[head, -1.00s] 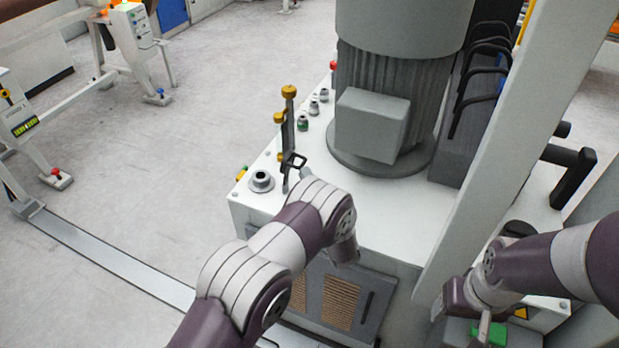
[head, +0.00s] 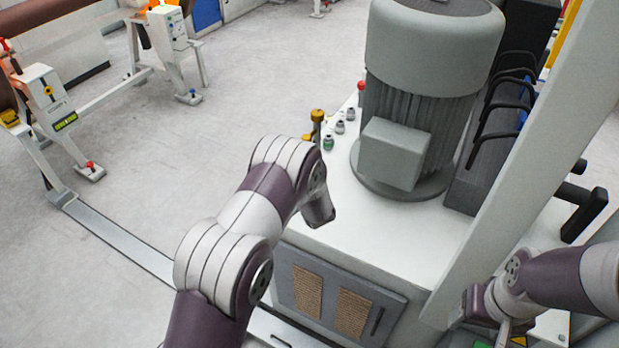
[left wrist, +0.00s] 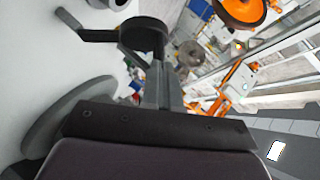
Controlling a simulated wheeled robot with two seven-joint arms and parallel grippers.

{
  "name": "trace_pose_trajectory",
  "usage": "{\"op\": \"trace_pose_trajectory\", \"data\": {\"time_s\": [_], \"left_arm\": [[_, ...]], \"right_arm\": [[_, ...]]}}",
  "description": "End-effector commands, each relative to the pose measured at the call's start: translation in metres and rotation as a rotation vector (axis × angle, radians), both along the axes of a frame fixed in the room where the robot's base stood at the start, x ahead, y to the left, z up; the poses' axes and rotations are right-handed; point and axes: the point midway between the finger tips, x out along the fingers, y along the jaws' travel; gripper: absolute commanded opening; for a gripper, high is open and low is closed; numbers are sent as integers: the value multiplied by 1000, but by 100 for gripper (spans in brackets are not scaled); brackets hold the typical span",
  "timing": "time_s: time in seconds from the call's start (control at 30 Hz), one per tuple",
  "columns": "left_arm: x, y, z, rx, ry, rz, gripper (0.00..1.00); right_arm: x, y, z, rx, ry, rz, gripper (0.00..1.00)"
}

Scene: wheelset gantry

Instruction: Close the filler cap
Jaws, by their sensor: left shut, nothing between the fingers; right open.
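I cannot make out the filler cap in the head view; my left arm (head: 235,225) covers the tank's front left corner. My right gripper (head: 503,332) is open and empty at the lower right of the head view, in front of the cabinet.
The white tank top (head: 345,225) carries a large grey motor (head: 420,90), a yellow-capped fitting (head: 317,118) and small gauges (head: 329,142). A pale sloping post (head: 520,170) stands at the right.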

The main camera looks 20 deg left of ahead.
Motion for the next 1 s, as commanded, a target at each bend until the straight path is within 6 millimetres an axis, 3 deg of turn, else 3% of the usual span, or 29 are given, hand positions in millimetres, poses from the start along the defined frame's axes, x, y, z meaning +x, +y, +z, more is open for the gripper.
{"op": "trace_pose_trajectory", "data": {"time_s": [0.17,0.43,1.0], "left_arm": [[4,21,-3,-160,30,3,0],[9,48,-17,-404,77,2,0],[15,77,-41,-407,80,0,0]], "right_arm": [[0,0,1,0,0,0,67],[0,0,-14,0,0,0,67],[0,0,-38,0,0,0,67]]}}
